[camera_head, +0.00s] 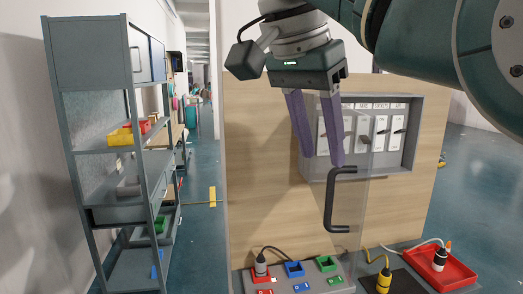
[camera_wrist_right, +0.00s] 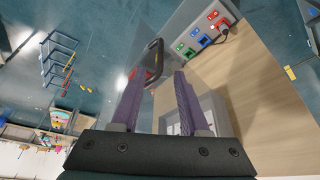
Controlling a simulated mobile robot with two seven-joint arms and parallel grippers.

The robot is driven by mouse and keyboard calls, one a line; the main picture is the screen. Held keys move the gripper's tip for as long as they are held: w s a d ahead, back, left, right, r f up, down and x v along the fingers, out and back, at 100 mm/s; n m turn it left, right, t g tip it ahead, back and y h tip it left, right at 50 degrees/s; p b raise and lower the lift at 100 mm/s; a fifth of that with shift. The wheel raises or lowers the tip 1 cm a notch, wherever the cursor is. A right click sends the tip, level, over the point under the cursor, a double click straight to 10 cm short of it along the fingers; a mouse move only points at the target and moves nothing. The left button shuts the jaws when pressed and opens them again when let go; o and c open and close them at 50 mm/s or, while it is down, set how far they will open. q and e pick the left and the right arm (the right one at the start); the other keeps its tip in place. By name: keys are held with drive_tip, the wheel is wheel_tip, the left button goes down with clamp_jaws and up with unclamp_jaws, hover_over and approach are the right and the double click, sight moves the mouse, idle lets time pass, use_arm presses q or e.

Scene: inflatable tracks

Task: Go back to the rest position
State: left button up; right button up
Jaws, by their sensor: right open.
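My right gripper (camera_head: 323,160) hangs from the top of the head view, its two purple fingers apart and pointing down, with nothing seen between them. It is in front of the grey switch box (camera_head: 416,140) and just above the black handle (camera_head: 331,205) of a clear door panel (camera_head: 352,225). I cannot tell whether a fingertip touches the handle. In the right wrist view the open fingers (camera_wrist_right: 158,78) show with the handle (camera_wrist_right: 153,62) beyond them. My left gripper is in neither view.
The box sits on a wooden board (camera_head: 262,150). Below are a grey socket panel (camera_head: 305,287) with coloured sockets, a yellow plug (camera_head: 383,281) and a red tray (camera_head: 456,274). A grey shelf unit (camera_head: 90,110) stands left. Blue floor (camera_head: 203,170) is open between shelf and board.

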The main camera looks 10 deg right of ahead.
idle(0.3)
drive_tip(key=s+d+f+n+y+p, duration=0.25)
drive_tip(key=s+f+n+p, duration=0.35)
drive_tip(key=s+f, duration=0.5)
drive_tip(key=s+d+r+n+t+y+p, duration=0.1)
drive_tip(key=s+n+p, duration=0.4)
drive_tip(key=s, duration=1.2)
drive_tip(key=shift+s+d+r+n, duration=0.4)
drive_tip(key=shift+d+r+n, duration=0.25)
drive_tip(key=shift+n, duration=0.55)
drive_tip(key=shift+c, duration=0.2)
